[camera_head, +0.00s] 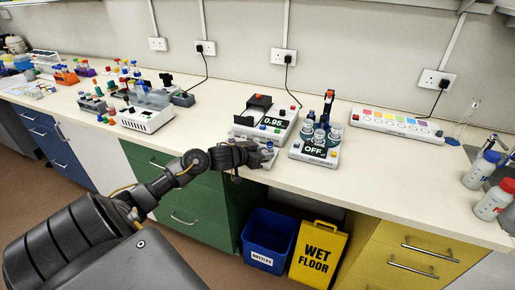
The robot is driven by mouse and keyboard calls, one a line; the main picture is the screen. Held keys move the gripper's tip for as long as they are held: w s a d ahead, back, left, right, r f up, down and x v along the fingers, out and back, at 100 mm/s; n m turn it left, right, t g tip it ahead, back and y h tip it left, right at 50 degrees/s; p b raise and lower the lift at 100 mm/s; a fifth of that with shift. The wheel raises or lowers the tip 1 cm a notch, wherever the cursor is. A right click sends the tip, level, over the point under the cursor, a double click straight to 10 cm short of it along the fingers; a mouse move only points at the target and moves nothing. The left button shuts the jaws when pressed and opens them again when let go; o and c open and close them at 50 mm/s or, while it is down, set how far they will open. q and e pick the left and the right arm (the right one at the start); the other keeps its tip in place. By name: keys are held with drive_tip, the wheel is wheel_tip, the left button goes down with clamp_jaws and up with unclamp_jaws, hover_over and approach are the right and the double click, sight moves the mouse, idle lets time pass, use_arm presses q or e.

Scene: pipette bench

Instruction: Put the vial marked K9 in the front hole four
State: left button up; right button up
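My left gripper (258,155) is at the bench's front edge, just in front of the white device reading 0.95 (268,120). Its fingers are dark and small, and I cannot tell whether they are open or hold anything. My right gripper is not in view. No K9 mark can be read on any vial. Several small coloured-cap vials stand in the racks (93,104) at the left of the bench, too small to read. A white unit with an OFF display (315,148) stands right of my gripper with several capped vessels on it. I cannot make out which holes are numbered.
A white box (147,119) stands left of centre. A long strip with coloured squares (395,123) lies at the back right. White bottles with red and blue caps (482,170) stand at the far right. The bench (400,175) is clear before the strip. A blue bin (268,240) and yellow wet-floor sign (317,254) stand below.

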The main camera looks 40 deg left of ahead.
use_arm(q)
drive_tip(key=v, duration=1.2)
drive_tip(key=shift+r, duration=0.15)
drive_tip(key=s+d+f+n+g, duration=0.1)
drive_tip(key=s+d+f, duration=0.15)
drive_tip(key=f, duration=1.05)
drive_tip(key=s+d+f, duration=0.1)
drive_tip(key=d+f, duration=0.3)
drive_tip(key=f, duration=0.9)
drive_tip(key=s+d+f+g+y, duration=0.15)
drive_tip(key=s+f, duration=0.25)
drive_tip(key=f, duration=0.4)
drive_tip(key=s+f+g, duration=0.2)
drive_tip(key=s+f, duration=0.2)
drive_tip(key=f, duration=0.4)
drive_tip(key=s+d+f+g, duration=0.2)
drive_tip(key=s+d+f, duration=0.2)
drive_tip(key=s, duration=0.6)
drive_tip(key=s+d+f+m+g, duration=0.1)
drive_tip(key=s+d+f+g, duration=0.2)
drive_tip(key=s+f, duration=0.6)
drive_tip(key=s+d+f+m+g, duration=0.1)
drive_tip(key=s+d+f, duration=0.4)
drive_tip(key=s, duration=0.6)
drive_tip(key=shift+s+f+g, duration=0.3)
drive_tip(key=shift+f+g, duration=0.55)
drive_tip(key=shift+f, duration=0.1)
